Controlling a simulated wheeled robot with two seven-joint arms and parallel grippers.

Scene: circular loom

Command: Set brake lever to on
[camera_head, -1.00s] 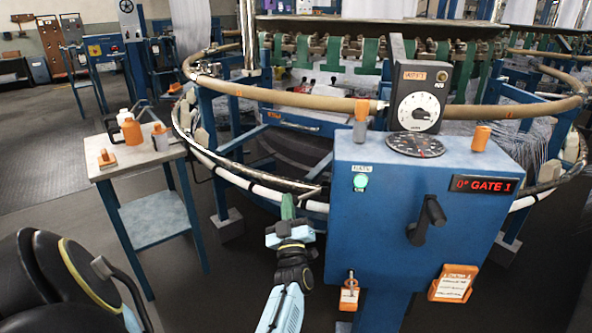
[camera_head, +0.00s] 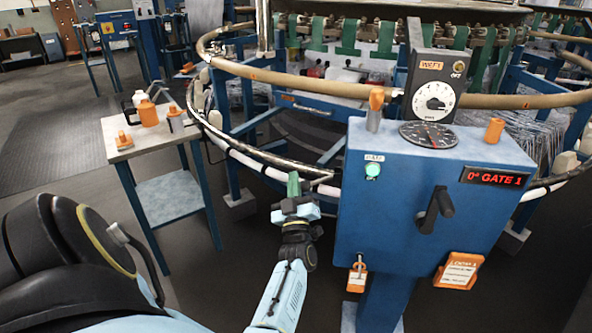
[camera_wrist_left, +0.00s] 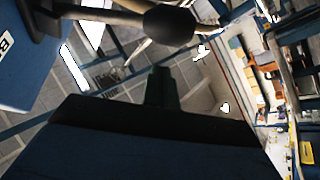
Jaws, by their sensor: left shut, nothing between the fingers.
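In the left wrist view a lever with a dark round knob (camera_wrist_left: 168,25) on a pale shaft shows at the top, beside a blue surface (camera_wrist_left: 25,60) with a partly cut-off label starting with "B". I take it for the brake lever; I cannot read its setting. I cannot make it out in the head view. My left gripper (camera_head: 293,184) is shut and empty, its green fingers pointing away, left of the blue control cabinet (camera_head: 400,240). Its fingers (camera_wrist_left: 162,90) show below the knob in the wrist view, apart from it in the picture. My right gripper is out of view.
The cabinet front carries a black crank handle (camera_head: 436,210), a lit green button (camera_head: 372,170) and a red "0° GATE 1" display (camera_head: 495,177). The loom's ring rail (camera_head: 300,85) curves behind. A small table (camera_head: 150,148) with bottles stands left.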

